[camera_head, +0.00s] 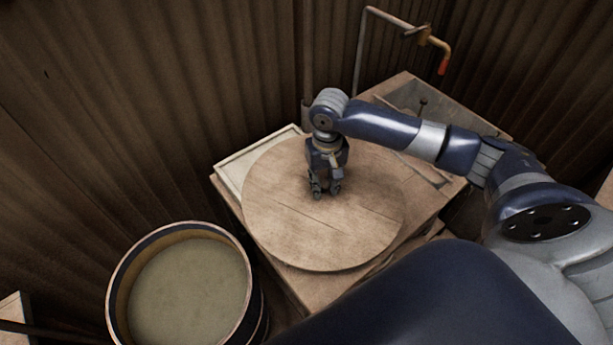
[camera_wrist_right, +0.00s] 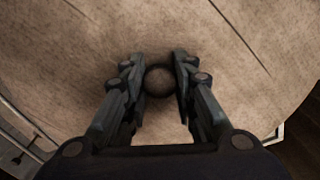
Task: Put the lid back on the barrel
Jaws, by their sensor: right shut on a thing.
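The lid (camera_head: 285,225) is a large round wooden disc. In the head view it lies over the wooden table, right of the barrel; whether it touches the table I cannot tell. My right gripper (camera_head: 325,192) is above the lid's middle, pointing down. In the right wrist view the gripper (camera_wrist_right: 160,82) is shut on a round knob (camera_wrist_right: 159,81) on the lid (camera_wrist_right: 220,50). The barrel (camera_head: 252,270) stands at the lower left, open on top and filled with a greenish-grey content (camera_head: 190,290). My left gripper is not in view.
The wooden table (camera_head: 290,283) carries a pale frame (camera_head: 228,176), partly under the lid. A metal crank with an orange-red handle (camera_head: 442,66) rises at the back right. Corrugated walls (camera_head: 120,110) close off the back and left. A wooden piece (camera_head: 14,310) is at the lower left edge.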

